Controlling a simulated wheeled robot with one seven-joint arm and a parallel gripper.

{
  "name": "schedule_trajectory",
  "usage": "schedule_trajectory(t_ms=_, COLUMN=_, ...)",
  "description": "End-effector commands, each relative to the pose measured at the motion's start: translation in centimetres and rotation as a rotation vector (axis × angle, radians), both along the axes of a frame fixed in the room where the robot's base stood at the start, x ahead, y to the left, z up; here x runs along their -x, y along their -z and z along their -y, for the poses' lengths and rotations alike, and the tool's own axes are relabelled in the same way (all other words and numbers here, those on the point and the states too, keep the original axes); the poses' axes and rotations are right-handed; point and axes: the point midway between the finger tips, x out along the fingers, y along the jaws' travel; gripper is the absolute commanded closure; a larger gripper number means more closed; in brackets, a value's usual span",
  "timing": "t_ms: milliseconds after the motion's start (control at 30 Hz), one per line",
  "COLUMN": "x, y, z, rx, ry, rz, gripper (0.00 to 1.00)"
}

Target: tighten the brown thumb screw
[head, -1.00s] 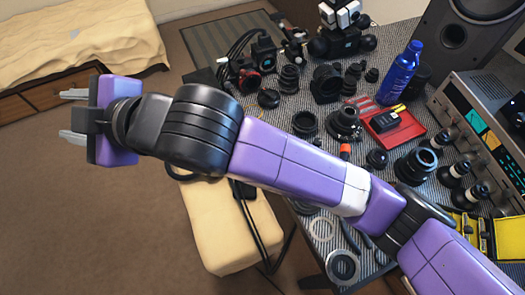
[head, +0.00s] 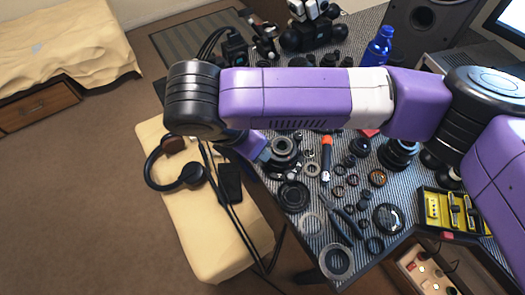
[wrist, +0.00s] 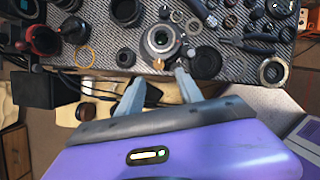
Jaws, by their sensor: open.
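The brown thumb screw (wrist: 158,64) is a small brown knob at the near edge of a dark lens body with a silver ring (wrist: 161,40) in the wrist view. My gripper (wrist: 160,76) is open, with one pale finger on each side of the line to the screw. The screw shows just beyond the gap between the fingertips; I cannot tell whether they touch it. In the head view the lens (head: 284,147) lies by the table's left edge, with my gripper close to its left. The screw cannot be made out there, and my arm hides part of the table.
The striped table (head: 300,248) is crowded with lens parts, rings and pliers (head: 341,226). An orange-tipped screwdriver (head: 326,158) lies right of the lens. A cream bench (head: 205,232) with headphones (head: 178,180) stands left of the table. A yellow case (head: 450,212) sits at the right.

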Motion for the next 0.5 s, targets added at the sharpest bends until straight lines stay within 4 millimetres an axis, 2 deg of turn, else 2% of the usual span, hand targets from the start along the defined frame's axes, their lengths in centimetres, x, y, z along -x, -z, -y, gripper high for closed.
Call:
schedule_trajectory(t_ms=300, x=-1.4, y=4.3, z=1.1, rx=-0.002, ry=0.002, rz=0.001, gripper=0.57)
schedule_trajectory(t_ms=500, x=-2.0, y=6.3, z=1.5, rx=-0.004, ry=0.001, rz=0.001, gripper=0.57)
